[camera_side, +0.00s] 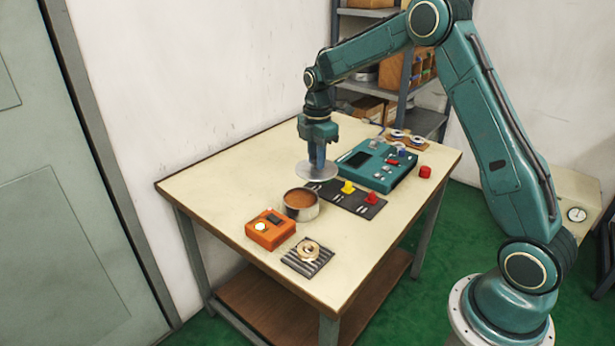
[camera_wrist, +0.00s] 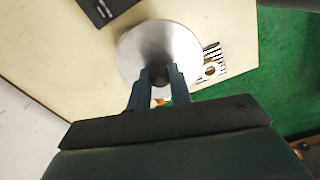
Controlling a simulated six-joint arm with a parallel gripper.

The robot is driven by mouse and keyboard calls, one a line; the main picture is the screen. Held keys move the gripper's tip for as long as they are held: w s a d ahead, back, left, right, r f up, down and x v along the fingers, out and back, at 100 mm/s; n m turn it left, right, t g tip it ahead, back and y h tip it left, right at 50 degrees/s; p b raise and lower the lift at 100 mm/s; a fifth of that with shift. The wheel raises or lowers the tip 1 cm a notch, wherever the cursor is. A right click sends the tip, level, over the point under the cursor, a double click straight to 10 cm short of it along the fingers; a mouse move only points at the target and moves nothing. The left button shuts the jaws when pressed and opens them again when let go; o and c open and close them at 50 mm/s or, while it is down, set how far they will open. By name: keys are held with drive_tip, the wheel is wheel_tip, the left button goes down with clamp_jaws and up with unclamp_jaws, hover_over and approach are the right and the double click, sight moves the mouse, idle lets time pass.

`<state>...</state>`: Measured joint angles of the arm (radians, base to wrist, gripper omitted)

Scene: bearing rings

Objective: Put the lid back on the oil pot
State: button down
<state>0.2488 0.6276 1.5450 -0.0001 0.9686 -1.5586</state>
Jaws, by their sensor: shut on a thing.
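The lid (camera_side: 304,174) is a flat silver disc with a dark knob. My gripper (camera_side: 317,163) is shut on the knob and holds the lid roughly level above the table. The lid fills the middle of the wrist view (camera_wrist: 140,48), with the fingers (camera_wrist: 160,74) on both sides of its knob. The oil pot (camera_side: 302,213) is a round metal pot, open at the top, with brown oil inside. In the side view the lid appears just behind and above the pot, apart from it. The pot is not visible in the wrist view.
An orange box (camera_side: 270,230) stands beside the pot. A striped mat (camera_side: 307,258) holds a bearing ring (camera_side: 308,249). A dark board (camera_side: 352,203) with yellow and red knobs lies right of the pot. A teal device (camera_side: 378,168) is behind. The table's left side is clear.

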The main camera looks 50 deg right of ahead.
sight(300, 162)
drive_tip(key=w+f, duration=0.2)
drive_tip(key=w, duration=0.1)
drive_tip(key=w+f, duration=0.2)
drive_tip(key=shift+w+a, duration=0.15)
drive_tip(key=shift+a, duration=0.05)
drive_tip(key=shift+f, duration=0.1)
drive_tip(key=shift+f, duration=1.85)
drive_tip(key=shift+f, duration=1.75)
idle(1.6)
drive_tip(key=c, duration=1.2)
unclamp_jaws()
drive_tip(key=shift+r, duration=0.15)
